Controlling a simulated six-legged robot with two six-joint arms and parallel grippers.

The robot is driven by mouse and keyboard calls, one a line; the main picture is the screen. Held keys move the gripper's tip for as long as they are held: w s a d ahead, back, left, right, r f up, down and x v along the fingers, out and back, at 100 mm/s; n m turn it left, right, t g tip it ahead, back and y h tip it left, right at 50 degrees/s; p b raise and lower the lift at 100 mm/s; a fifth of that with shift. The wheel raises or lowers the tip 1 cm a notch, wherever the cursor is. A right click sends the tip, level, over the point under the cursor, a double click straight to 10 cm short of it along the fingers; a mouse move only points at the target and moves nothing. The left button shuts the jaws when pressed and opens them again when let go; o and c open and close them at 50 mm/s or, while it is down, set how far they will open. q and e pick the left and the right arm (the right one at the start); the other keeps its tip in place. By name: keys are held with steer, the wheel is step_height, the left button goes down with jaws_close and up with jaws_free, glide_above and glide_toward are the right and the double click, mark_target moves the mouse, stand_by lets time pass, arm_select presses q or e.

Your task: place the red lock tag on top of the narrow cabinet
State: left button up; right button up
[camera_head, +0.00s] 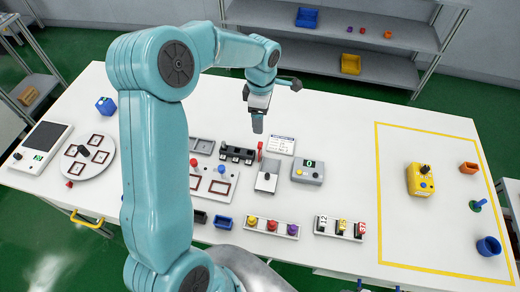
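A small red piece (260,150), which looks like the red lock tag, stands upright at the right end of a black row of blocks (236,154). My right gripper is out of view.
A tray of coloured knobs (271,227) lies in front. The yellow-outlined area at right holds a yellow box (420,180). White table (345,125) is bare behind the card.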

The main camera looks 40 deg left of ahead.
mark_target(260, 144)
arm_select(q)
step_height(260, 144, down, 11)
steer(key=b, duration=0.3)
steer(key=shift+r, duration=0.2)
steer(key=shift+s+d+f+b, duration=0.15)
steer(key=shift+f+b, duration=0.35)
steer(key=shift+f, duration=0.9)
steer(key=shift+s+f+b, duration=0.1)
steer(key=shift+f+b, duration=0.35)
steer(key=shift+f, duration=0.9)
steer(key=shift+s+r, duration=0.1)
steer(key=c, duration=1.2)
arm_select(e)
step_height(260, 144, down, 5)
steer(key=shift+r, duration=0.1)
